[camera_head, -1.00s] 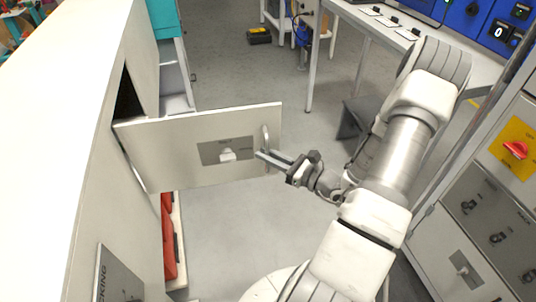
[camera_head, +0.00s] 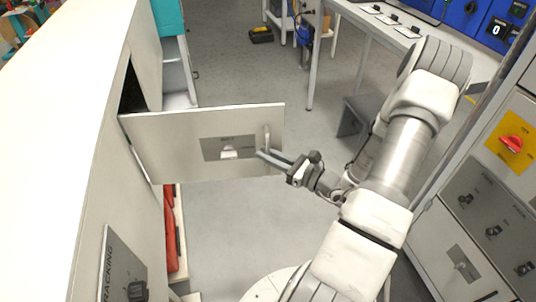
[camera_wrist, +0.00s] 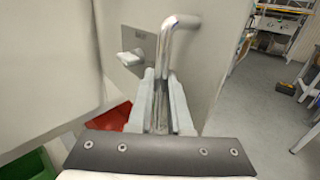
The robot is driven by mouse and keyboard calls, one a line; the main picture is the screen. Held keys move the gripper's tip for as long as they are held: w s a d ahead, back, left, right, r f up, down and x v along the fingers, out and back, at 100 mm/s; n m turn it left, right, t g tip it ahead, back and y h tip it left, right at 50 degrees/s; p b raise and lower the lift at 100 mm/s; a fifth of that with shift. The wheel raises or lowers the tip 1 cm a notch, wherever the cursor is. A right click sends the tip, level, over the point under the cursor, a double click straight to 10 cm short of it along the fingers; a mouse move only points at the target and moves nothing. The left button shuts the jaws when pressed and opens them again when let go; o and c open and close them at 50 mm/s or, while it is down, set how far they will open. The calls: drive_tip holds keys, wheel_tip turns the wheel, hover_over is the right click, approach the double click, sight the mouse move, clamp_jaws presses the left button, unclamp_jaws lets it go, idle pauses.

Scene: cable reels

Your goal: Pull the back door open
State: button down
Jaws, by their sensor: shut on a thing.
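The back door (camera_head: 170,145) is a pale panel hinged at its left edge on the long white cabinet (camera_head: 95,130). It stands swung out well away from the cabinet, and a dark opening shows behind its hinge side. A grey plate with a pale knob (camera_head: 228,150) is on its face. The metal bar handle (camera_head: 267,138) is near its free edge; it also shows in the wrist view (camera_wrist: 177,35). My gripper (camera_head: 262,154) is at the handle's lower part. In the wrist view its two fingers (camera_wrist: 160,100) are shut around the handle bar.
Red bins (camera_head: 171,230) sit low under the door beside the cabinet. A grey stool (camera_head: 358,115) and a white workbench (camera_head: 400,40) stand behind my arm. A control cabinet (camera_head: 490,210) stands close on the right. The grey floor between is clear.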

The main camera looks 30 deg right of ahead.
drive_tip(key=c, duration=0.8)
unclamp_jaws()
drive_tip(key=shift+c, duration=0.2)
drive_tip(key=b+v, duration=0.1)
drive_tip(key=v, duration=1.6)
drive_tip(key=shift+d, duration=0.15)
drive_tip(key=shift+s, duration=0.15)
